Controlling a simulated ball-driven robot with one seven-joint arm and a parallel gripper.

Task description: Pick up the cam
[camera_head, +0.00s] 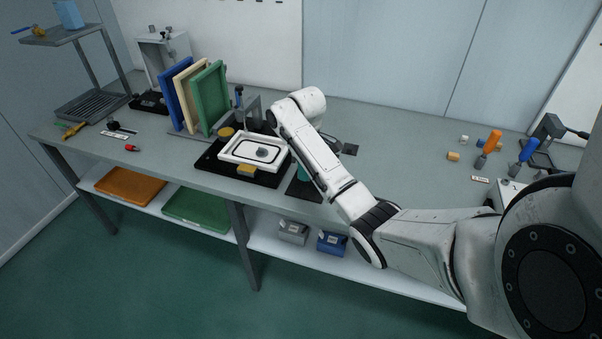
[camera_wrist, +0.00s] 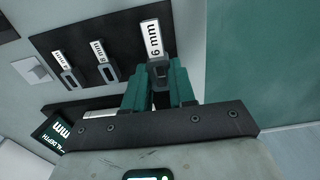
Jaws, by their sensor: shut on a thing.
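In the wrist view, a small grey cam (camera_wrist: 160,72) by the label reading "6 mm" sits between the teal fingers of my gripper (camera_wrist: 159,85). The fingers are shut on it, and their pads hide its sides. The cam is at or just over a black board (camera_wrist: 125,32); I cannot tell whether it still touches it. Two similar grey cams, one in the middle (camera_wrist: 105,70) and one at left (camera_wrist: 68,76), lie on the board beside their own labels. In the head view my forearm hides most of the gripper and the cam.
In the head view, a white frame (camera_head: 233,154) lies on a black fixture (camera_head: 208,160) left of my arm. Blue, cream and green panels (camera_head: 208,98) stand in a rack behind it. Orange- and blue-handled tools (camera_head: 493,141) stand at right. The bench (camera_head: 400,160) between is mostly clear.

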